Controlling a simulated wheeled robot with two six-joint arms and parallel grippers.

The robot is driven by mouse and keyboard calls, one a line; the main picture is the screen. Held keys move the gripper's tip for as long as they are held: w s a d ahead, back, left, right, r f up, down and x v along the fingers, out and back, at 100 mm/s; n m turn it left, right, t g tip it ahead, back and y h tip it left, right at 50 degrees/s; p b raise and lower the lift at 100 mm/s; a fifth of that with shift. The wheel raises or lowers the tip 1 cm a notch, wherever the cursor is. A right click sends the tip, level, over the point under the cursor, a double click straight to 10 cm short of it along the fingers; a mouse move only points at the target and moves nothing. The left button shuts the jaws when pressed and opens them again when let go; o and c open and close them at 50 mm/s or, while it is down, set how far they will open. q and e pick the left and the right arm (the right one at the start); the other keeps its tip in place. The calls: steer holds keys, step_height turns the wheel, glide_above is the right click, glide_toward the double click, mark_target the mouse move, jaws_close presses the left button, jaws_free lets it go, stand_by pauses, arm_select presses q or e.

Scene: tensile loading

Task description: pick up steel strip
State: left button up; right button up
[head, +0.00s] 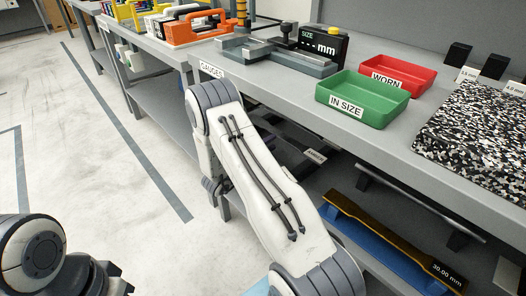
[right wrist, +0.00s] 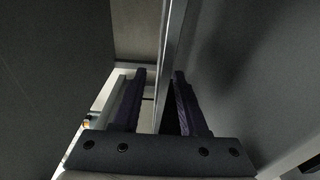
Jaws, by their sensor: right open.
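In the right wrist view my right gripper (right wrist: 159,72) is open, with its two dark fingers on either side of a thin grey metal edge (right wrist: 171,50). It looks like a steel strip seen edge-on, but I cannot tell for certain; no contact is clear. In the head view my right arm reaches to the bench front and its fingers are hidden. A long grey strip (head: 420,204) rests on dark supports on the lower shelf. My left gripper (head: 112,279) is only partly in view at the bottom left, its jaws unclear.
A green IN SIZE tray (head: 340,110) and a red WORN tray (head: 428,79) stand on the bench, near a gauge with a SIZE display (head: 322,45). The floor at left is clear.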

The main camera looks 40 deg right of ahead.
steer(key=shift+d, duration=0.1)
jaws_close()
steer(key=shift+r, duration=0.1)
stand_by(1.2)
